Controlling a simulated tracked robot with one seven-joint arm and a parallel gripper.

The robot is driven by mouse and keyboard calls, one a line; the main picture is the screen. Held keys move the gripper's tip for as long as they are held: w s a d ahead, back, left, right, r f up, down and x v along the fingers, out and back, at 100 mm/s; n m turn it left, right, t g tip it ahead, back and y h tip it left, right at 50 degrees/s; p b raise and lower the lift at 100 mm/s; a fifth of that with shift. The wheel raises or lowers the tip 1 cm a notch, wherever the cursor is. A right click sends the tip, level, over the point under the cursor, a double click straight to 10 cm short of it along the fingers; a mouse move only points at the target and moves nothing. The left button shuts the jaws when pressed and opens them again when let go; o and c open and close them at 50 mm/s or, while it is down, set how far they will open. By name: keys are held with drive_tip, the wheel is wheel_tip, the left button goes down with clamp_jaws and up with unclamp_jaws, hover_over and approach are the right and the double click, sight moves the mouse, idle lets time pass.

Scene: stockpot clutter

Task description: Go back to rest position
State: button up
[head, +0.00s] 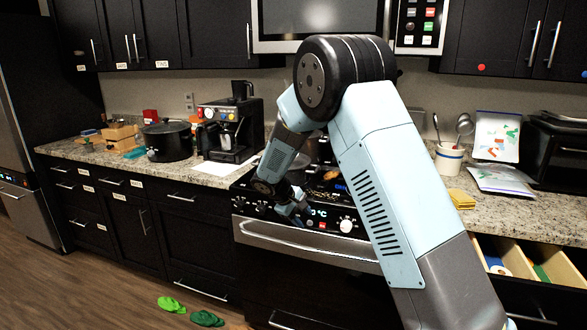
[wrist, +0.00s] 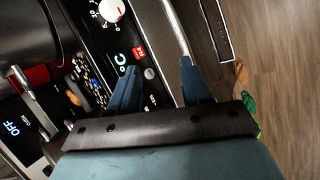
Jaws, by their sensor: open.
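My gripper (head: 303,208) is in front of the stove's control panel (head: 332,218) in the head view, at the end of my bent blue arm. In the wrist view its two blue fingers (wrist: 156,88) are spread apart with nothing between them. The panel, a white knob (wrist: 112,10) and the oven handle (wrist: 176,38) show beyond the fingers. My arm hides much of the stove top in the head view.
A black stockpot (head: 167,142) and a coffee machine (head: 230,125) stand on the left counter. A utensil crock (head: 449,158) and yellow sponges (head: 461,199) are on the right counter. A drawer (head: 509,262) is open at lower right. Green slippers (head: 207,318) lie on the floor.

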drive_tip(key=s+d+r+m+y, duration=0.2)
drive_tip(key=s+d+r+m, duration=0.1)
drive_tip(key=s+d+r, duration=0.6)
drive_tip(key=s+d+r+m+y, duration=0.1)
drive_tip(key=s+d+r+m, duration=0.2)
drive_tip(key=s+d+r, duration=0.7)
drive_tip(key=s+d+r+m+t+y, duration=0.1)
drive_tip(key=s+r+m, duration=0.1)
drive_tip(key=s, duration=0.8)
drive_tip(key=s+d+r+m+y, duration=0.1)
drive_tip(key=s+r+m+y, duration=0.1)
drive_tip(key=s, duration=0.9)
drive_tip(key=shift+s+r+t, duration=0.25)
drive_tip(key=shift+r+t, duration=0.15)
drive_tip(key=shift+r, duration=0.5)
